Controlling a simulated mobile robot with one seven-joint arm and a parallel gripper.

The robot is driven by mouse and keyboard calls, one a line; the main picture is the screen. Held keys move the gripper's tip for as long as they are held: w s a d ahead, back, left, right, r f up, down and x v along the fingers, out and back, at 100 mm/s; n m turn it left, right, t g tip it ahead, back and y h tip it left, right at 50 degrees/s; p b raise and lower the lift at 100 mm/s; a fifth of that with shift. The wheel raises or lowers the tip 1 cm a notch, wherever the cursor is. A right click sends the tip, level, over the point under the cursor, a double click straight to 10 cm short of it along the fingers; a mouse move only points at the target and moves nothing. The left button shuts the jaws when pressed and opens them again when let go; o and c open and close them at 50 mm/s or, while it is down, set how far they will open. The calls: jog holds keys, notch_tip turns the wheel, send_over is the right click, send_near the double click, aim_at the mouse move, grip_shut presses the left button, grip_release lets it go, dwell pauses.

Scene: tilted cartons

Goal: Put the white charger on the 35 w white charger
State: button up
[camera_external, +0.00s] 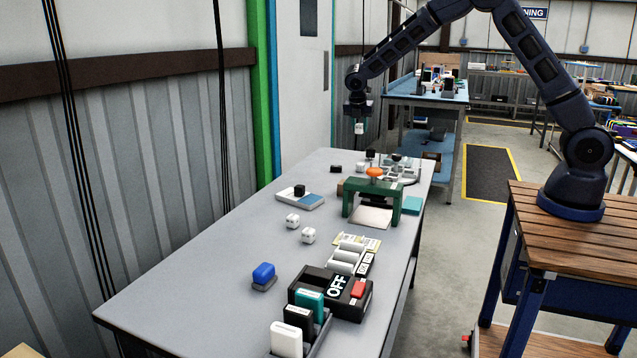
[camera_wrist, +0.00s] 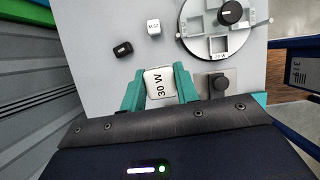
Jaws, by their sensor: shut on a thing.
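My gripper (camera_external: 358,110) is raised above the far end of the grey table (camera_external: 190,270). It is shut on a white charger (camera_external: 360,128). In the wrist view, the gripper's teal fingers (camera_wrist: 158,78) press on both sides of this charger (camera_wrist: 159,86), whose face reads "30 W". A smaller-looking white block (camera_wrist: 153,27) with a dark label stands on the table ahead; its print is too small to read surely. Two white cubes with dark marks, one left (camera_external: 292,221) and one right (camera_external: 308,235), sit mid-table; I cannot read them.
A black block (camera_wrist: 123,49) stands left of the white block. A round grey tray with compartments and a black knob (camera_wrist: 231,13) lies to the right. A green bridge-shaped stand (camera_external: 372,190) and a black box marked OFF (camera_external: 313,284) stand nearer. Bare tabletop surrounds the white cubes.

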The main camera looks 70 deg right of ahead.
jog(key=w+a+r+n+t, duration=0.15)
jog(key=w+a, duration=0.25)
jog(key=a, duration=0.7)
jog(key=w+a+n, duration=0.3)
jog(key=a, duration=0.8)
notch_tip(320, 180, up, 2)
jog(key=n+t+y, duration=0.1)
jog(key=n+t, duration=0.1)
jog(key=n, duration=0.2)
send_over(291, 214)
jog(key=s, duration=0.1)
jog(key=shift+g, duration=0.25)
jog(key=f, duration=1.3)
jog(key=a+f, duration=0.1)
jog(key=f, duration=0.5)
jog(key=shift+f, duration=0.25)
jog(key=o, duration=1)
jog(key=shift+f, duration=0.15)
jog(key=v, duration=1.2)
jog(key=shift+d+r, duration=0.15)
jog(key=shift+r, duration=0.15)
